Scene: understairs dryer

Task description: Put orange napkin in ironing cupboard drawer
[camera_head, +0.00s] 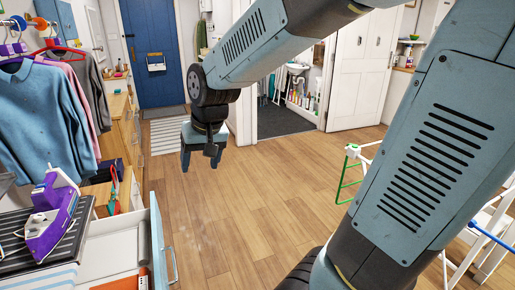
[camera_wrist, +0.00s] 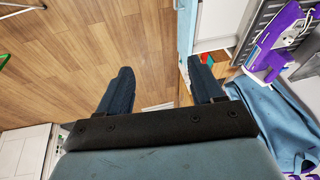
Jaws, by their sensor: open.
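The ironing cupboard drawer (camera_head: 112,252) is pulled open at the lower left in the head view, with a pale blue front and a white inside. A flat orange thing, which looks like the orange napkin (camera_head: 122,284), lies inside its near end, partly cut off by the bottom frame edge. My gripper (camera_head: 200,163) hangs fingers down over the floor, beyond the drawer and to its right. In the wrist view its fingers (camera_wrist: 158,72) are apart, with nothing between them but wooden floor below. The drawer's blue front (camera_wrist: 187,22) shows at the top there.
A purple iron (camera_head: 50,212) stands on the striped board (camera_head: 40,250) left of the drawer. Shirts (camera_head: 45,115) hang above. A green and white drying rack (camera_head: 350,165) stands at the right. The middle floor is clear.

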